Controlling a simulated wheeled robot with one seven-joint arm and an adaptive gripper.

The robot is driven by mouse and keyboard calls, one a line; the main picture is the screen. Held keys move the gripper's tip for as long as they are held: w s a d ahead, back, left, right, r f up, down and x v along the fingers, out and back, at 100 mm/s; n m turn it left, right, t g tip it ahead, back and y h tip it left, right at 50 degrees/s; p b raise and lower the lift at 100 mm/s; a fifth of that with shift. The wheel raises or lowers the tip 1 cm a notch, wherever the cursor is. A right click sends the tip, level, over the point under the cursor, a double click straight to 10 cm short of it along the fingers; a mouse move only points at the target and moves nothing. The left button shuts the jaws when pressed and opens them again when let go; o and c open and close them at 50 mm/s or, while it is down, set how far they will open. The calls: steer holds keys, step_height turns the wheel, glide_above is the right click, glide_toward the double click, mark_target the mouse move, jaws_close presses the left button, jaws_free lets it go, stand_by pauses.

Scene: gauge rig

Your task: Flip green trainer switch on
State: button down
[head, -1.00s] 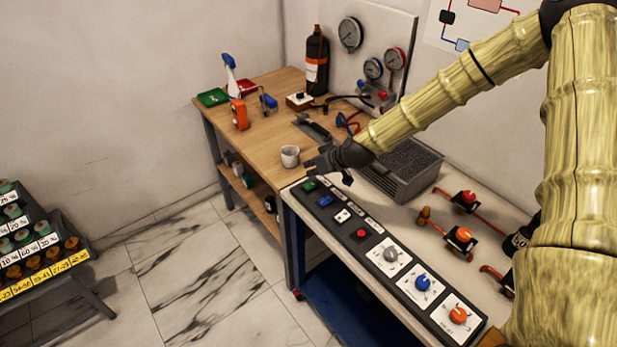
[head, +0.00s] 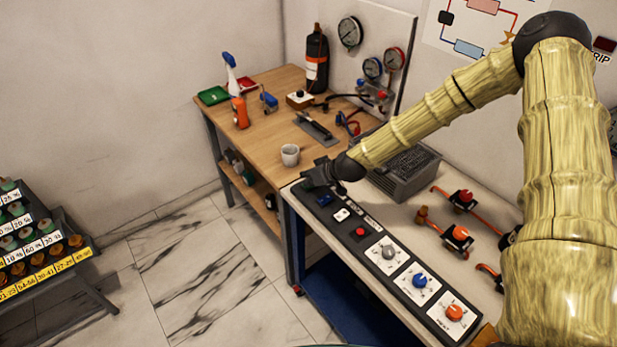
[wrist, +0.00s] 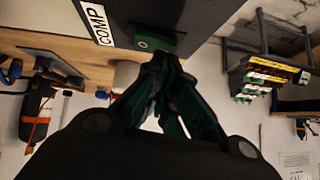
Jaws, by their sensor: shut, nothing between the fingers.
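The trainer panel (head: 372,238) is a long dark strip along the front edge of the light bench. Its green switch (wrist: 155,42) shows in the wrist view beside a "COMP" label (wrist: 98,20), at the panel's edge. My gripper (head: 316,175) is shut and empty at the far left end of the panel, and it hides the green switch in the head view. In the wrist view my closed fingertips (wrist: 170,60) are just below the switch in the picture; I cannot tell whether they touch it. The switch's position, on or off, is not clear.
On the panel are a blue switch (head: 325,200), a white switch (head: 341,214), a red button (head: 360,232) and several knobs. A white cup (head: 290,155) stands close to my gripper on the wooden bench. A grey vented box (head: 405,172) sits behind the panel.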

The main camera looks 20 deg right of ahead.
steer(key=shift+a+f, duration=0.1)
stand_by(0.3)
steer(key=shift+a+f, duration=0.1)
steer(key=shift+f, duration=0.05)
steer(key=shift+d, duration=0.2)
steer(key=shift+w+d, duration=0.25)
steer(key=shift+d, duration=0.35)
steer(key=shift+r, duration=0.25)
steer(key=r, duration=0.1)
steer(key=r+p, duration=0.2)
steer(key=r, duration=0.1)
steer(key=shift+a, duration=0.25)
steer(key=shift+s+d+b, duration=0.1)
steer(key=shift+s+b, duration=0.15)
steer(key=shift+b, duration=0.2)
steer(key=a+b+v, duration=0.1)
steer(key=b+v, duration=0.2)
steer(key=v, duration=0.6)
steer(key=shift+s+a+r, duration=0.15)
steer(key=shift+s+r, duration=0.05)
steer(key=shift+s, duration=0.25)
